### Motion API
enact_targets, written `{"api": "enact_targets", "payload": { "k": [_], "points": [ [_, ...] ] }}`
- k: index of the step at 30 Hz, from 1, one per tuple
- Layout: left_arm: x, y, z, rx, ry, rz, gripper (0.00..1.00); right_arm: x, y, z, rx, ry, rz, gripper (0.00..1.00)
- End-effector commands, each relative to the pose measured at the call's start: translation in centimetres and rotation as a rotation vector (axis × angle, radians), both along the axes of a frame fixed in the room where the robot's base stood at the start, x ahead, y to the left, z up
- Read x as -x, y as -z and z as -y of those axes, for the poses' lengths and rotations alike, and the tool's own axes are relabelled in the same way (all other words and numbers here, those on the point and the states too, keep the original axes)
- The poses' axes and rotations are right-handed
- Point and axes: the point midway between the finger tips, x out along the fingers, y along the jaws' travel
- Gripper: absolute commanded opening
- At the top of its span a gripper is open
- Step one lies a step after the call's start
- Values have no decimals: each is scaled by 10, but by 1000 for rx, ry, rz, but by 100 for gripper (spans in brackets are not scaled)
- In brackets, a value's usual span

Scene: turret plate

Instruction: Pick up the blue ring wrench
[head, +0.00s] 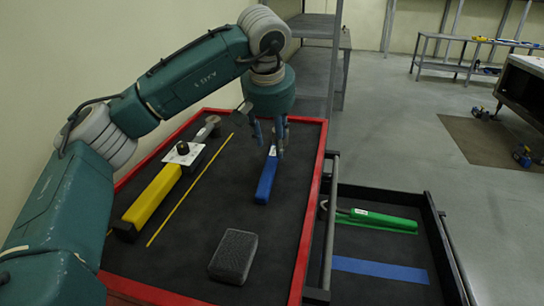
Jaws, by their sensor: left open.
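The blue ring wrench (267,180) lies on the dark table top (190,240), its blue handle pointing toward me. Its far end is hidden behind my gripper. My left gripper (270,135) points down over the far part of the wrench, with its fingers apart, one on each side of the handle's far end in the picture. I cannot tell how high the fingertips are above the table or whether they touch the wrench. My right gripper is not in view.
Left of the wrench lie a yellow bar-like tool (151,197) with a white plate and black knob (183,150), and a thin yellow strip (185,197). A grey block (233,256) lies nearer. A red rim (307,215) edges the table. Right, a tray holds a green-handled tool (380,220).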

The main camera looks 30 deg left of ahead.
Motion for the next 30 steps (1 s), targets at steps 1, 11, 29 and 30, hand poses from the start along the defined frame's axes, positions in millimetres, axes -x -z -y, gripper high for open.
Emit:
{"api": "enact_targets", "payload": {
  "k": [1, 11, 29, 30],
  "points": [
    [-2, 4, -1, -2, 0, -5, 43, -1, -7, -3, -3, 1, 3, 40],
    [-17, 42, -3, 1, -1, -2, 43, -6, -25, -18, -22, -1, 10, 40],
    [-18, 43, -2, 2, 0, 2, 0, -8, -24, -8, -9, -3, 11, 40],
    [-18, 43, -2, 2, 0, 2, 0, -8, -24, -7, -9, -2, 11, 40]
  ]
}}
